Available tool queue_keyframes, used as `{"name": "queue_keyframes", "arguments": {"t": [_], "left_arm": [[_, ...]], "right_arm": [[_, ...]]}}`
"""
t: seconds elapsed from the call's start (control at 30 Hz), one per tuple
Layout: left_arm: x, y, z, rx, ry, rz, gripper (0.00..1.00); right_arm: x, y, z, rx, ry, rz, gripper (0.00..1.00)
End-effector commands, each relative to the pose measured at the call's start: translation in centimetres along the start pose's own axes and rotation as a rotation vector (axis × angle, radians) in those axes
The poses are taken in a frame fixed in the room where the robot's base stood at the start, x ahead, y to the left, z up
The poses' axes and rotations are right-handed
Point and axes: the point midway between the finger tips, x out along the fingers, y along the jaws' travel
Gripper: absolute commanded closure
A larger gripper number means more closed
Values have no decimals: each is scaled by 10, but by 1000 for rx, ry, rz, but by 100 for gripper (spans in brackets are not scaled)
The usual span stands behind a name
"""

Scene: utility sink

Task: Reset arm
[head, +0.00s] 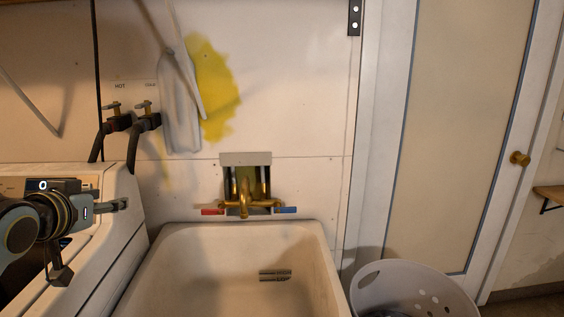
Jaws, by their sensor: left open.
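My left arm comes in from the left edge, with its dark wrist in front of the white washing machine (105,262). My left gripper (118,205) points right toward the wall, beside the machine's right edge and left of the sink. It is open and I see nothing between its fingers. My right gripper is not in view.
The utility sink (180,262) is empty apart from its drain slots. A brass faucet (245,200) with red and blue handles is above it. A white perforated basket (415,285) stands right of the sink, before a closed door (455,130). Hose taps (117,120) are on the wall.

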Motion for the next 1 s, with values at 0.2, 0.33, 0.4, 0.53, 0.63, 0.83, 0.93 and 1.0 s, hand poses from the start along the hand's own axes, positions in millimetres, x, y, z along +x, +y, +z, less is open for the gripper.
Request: {"name": "queue_keyframes", "arguments": {"t": [0.2, 0.33, 0.4, 0.53, 0.63, 0.83, 0.93, 1.0], "left_arm": [[-76, 24, 106, 46, -306, 14, 56], [-129, 32, 153, 70, -475, 24, 56], [-153, 35, 171, 80, -546, 28, 56], [-194, 38, 196, 95, -662, 36, 56], [-223, 40, 211, 104, -741, 42, 56], [-273, 42, 235, 118, -877, 53, 56], [-250, 42, 265, 116, -884, 50, 56], [-238, 42, 284, 115, -891, 49, 56]], "right_arm": [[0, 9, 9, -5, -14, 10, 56], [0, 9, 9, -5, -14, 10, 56], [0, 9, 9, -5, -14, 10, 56], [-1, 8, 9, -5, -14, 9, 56], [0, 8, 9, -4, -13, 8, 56], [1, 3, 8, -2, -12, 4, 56], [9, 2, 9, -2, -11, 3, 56], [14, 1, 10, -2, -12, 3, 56]]}}
